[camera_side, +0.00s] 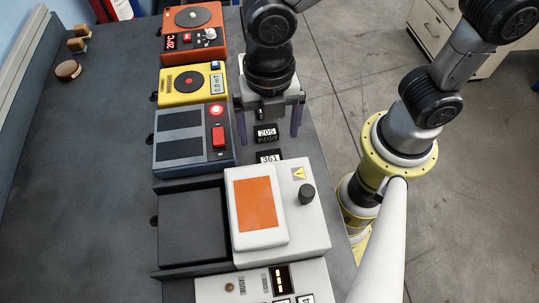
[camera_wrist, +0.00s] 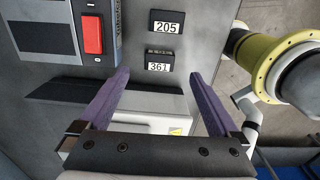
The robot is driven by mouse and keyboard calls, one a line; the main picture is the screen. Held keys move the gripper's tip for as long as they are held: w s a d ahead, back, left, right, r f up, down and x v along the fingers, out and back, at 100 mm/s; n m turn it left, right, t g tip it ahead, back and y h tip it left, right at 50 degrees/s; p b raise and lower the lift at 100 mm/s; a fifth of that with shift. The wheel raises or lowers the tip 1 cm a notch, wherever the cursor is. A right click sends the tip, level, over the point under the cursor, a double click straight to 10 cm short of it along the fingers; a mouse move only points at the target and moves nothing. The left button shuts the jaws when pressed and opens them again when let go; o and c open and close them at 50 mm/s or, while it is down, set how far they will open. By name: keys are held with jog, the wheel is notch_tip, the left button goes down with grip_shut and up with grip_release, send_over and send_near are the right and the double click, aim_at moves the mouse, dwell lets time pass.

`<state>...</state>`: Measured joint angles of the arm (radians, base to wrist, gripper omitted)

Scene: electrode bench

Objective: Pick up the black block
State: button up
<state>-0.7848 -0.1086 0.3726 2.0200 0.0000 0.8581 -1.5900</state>
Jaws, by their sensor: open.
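Two small black blocks with white number labels lie on the grey bench. The block marked 205 (camera_side: 265,139) is between my fingers as seen in the side view, and it shows at the top of the wrist view (camera_wrist: 166,28). The block marked 361 (camera_side: 260,153) lies just in front of it, partly hidden by the white device; it shows in the wrist view (camera_wrist: 160,57) between and just beyond my fingertips. My gripper (camera_side: 269,137) is open with purple fingers pointing down, and it is empty. The wrist view shows both fingers (camera_wrist: 158,76) spread wide.
Left of the blocks are a dark blue device (camera_side: 170,154) with a red switch, a yellow device (camera_side: 170,99) and an orange device (camera_side: 170,50). A white device (camera_side: 315,235) with an orange panel stands close in front. Small wooden pieces (camera_side: 78,44) lie far left.

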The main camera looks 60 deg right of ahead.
aim_at(269, 156)
jog(key=shift+s+a+f, duration=0.1)
jog(key=shift+f, duration=1.7)
jog(key=shift+s+a+f, duration=0.1)
jog(key=shift+f, duration=1.65)
grip_shut()
